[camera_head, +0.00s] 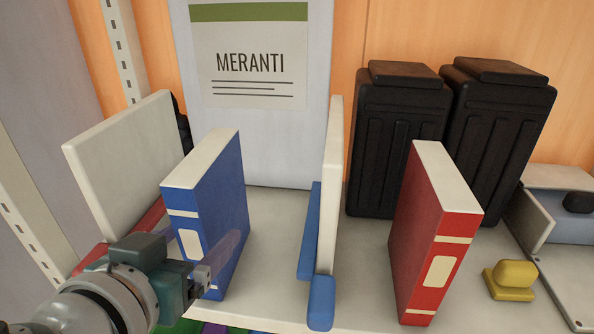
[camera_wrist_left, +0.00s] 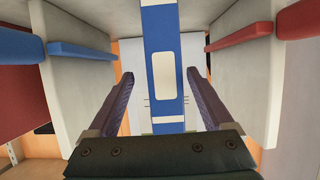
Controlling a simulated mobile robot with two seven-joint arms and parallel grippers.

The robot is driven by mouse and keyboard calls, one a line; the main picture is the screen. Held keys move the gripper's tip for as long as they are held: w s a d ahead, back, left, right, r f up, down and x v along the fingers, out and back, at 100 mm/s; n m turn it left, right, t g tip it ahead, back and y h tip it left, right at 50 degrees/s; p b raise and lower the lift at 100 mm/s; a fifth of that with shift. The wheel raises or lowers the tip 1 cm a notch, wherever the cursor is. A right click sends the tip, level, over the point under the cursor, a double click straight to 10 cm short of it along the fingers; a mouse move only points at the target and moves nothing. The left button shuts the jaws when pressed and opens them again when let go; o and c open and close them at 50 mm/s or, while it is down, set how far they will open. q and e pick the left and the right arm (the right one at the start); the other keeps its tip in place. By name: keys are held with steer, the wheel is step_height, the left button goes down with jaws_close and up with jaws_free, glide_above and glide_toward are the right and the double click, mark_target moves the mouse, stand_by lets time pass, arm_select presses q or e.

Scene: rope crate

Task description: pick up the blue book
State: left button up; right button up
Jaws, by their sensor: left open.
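The blue book (camera_head: 222,207) stands upright on the shelf, with white bands and a white label on its spine. In the left wrist view, the blue book (camera_wrist_left: 163,70) lies in the middle, its spine facing the camera. My left gripper (camera_head: 215,245) is at the lower part of the book in the head view. In the left wrist view the two fingers of my left gripper (camera_wrist_left: 160,100) show either side of the spine, with gaps. My right gripper is not in view.
White bookends flank the book: one with a red base (camera_head: 125,160) at left, one with a blue base (camera_head: 330,190) at right. A red book (camera_head: 433,240), black containers (camera_head: 400,140), a yellow object (camera_head: 510,280) and a MERANTI panel (camera_head: 250,150) also stand here.

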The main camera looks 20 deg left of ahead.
arm_select(q)
steer(key=x, duration=0.4)
steer(key=shift+w+a+r, duration=0.2)
steer(key=shift+a+r, duration=0.15)
steer(key=shift+c, duration=0.3)
jaws_close()
steer(key=shift+r, duration=0.1)
